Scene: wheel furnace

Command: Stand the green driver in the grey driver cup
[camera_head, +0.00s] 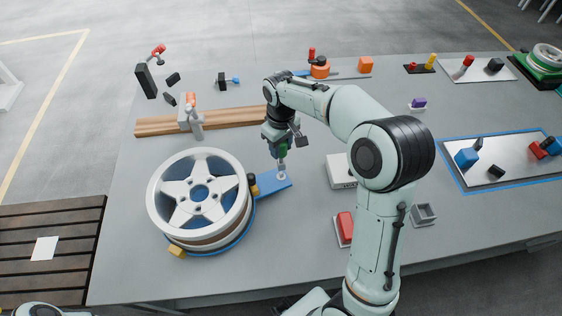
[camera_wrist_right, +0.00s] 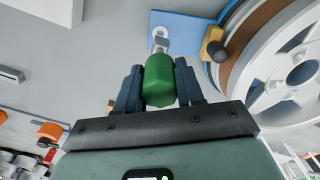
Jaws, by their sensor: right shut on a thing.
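The green driver (camera_head: 283,150) is held in my right gripper (camera_head: 280,146). In the right wrist view the green handle (camera_wrist_right: 160,80) sits between the two dark fingers of this gripper (camera_wrist_right: 160,88). Its metal shaft points at a pale ring on the blue plate beside the wheel; I cannot tell whether the tip touches it. A small open-topped square grey holder (camera_head: 424,215), which looks like the driver cup, stands on the table to the right of my right forearm. Nothing shows in it. My left gripper is not in view.
A white five-spoke wheel (camera_head: 178,190) lies on a blue fixture with yellow clamps; its blue plate (camera_head: 272,182) extends right. A white box (camera_head: 341,171) and a red block (camera_head: 345,225) lie between plate and cup. A blue-edged tray (camera_head: 510,172) is at right.

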